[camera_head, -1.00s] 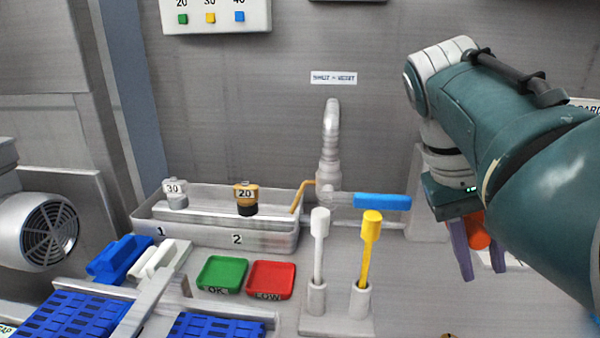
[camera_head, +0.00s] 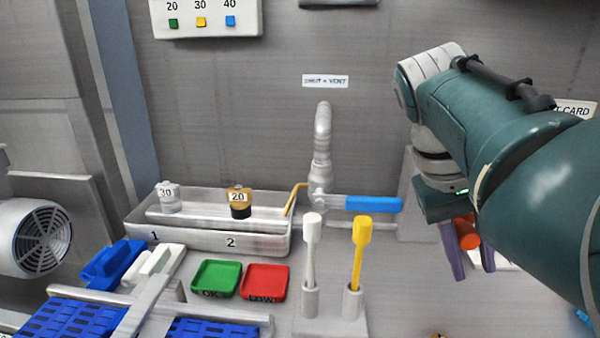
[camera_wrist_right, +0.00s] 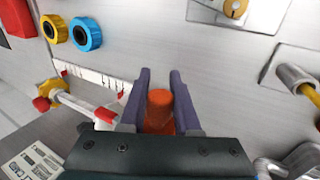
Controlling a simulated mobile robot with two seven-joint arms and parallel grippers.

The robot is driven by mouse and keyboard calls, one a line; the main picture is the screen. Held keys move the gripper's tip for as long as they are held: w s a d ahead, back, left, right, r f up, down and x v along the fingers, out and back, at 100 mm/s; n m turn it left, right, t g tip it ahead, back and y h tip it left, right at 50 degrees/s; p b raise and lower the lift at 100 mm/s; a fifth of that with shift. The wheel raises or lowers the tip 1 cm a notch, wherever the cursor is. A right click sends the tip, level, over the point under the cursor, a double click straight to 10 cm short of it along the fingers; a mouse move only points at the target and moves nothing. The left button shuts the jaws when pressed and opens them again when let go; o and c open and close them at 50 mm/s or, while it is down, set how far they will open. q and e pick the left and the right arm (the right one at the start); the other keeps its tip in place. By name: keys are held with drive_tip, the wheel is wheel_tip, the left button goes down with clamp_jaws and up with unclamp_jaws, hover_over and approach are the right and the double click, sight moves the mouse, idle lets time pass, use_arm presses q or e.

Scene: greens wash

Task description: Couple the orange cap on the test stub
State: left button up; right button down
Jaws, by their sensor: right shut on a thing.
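My right gripper (camera_head: 468,262) is at the right side of the head view, pointing down, to the right of the blue-handled valve. Its purple fingers are shut on the orange cap (camera_head: 466,232). In the right wrist view the orange cap (camera_wrist_right: 160,110) shows as a short cylinder between the fingers (camera_wrist_right: 158,75). A grey metal cylinder with a brass-coloured end (camera_wrist_right: 298,78) lies at the right of the wrist view; I cannot tell whether it is the test stub. My left gripper is not in view.
A grey tap with a blue lever (camera_head: 373,204) stands behind a rack holding white (camera_head: 312,228) and yellow (camera_head: 362,230) brushes. Green (camera_head: 216,278) and red (camera_head: 265,281) trays lie left. Blue (camera_wrist_right: 86,34) and yellow (camera_wrist_right: 54,28) rings lie in the wrist view.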

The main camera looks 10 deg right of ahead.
drive_tip(key=shift+r, duration=0.1)
idle(0.3)
drive_tip(key=shift+p, duration=0.4)
drive_tip(key=shift+w+b, duration=0.2)
drive_tip(key=shift+b, duration=0.15)
drive_tip(key=shift+w, duration=0.1)
drive_tip(key=shift+w+d+b, duration=0.2)
drive_tip(key=shift+w+b, duration=0.5)
drive_tip(key=shift+b, duration=0.45)
drive_tip(key=shift+w+d+b, duration=0.15)
drive_tip(key=shift+w+b, duration=0.5)
drive_tip(key=shift+b, duration=0.5)
drive_tip(key=shift+w+d+f+b, duration=0.2)
drive_tip(key=shift+w+b, duration=0.3)
drive_tip(key=shift+b, duration=0.75)
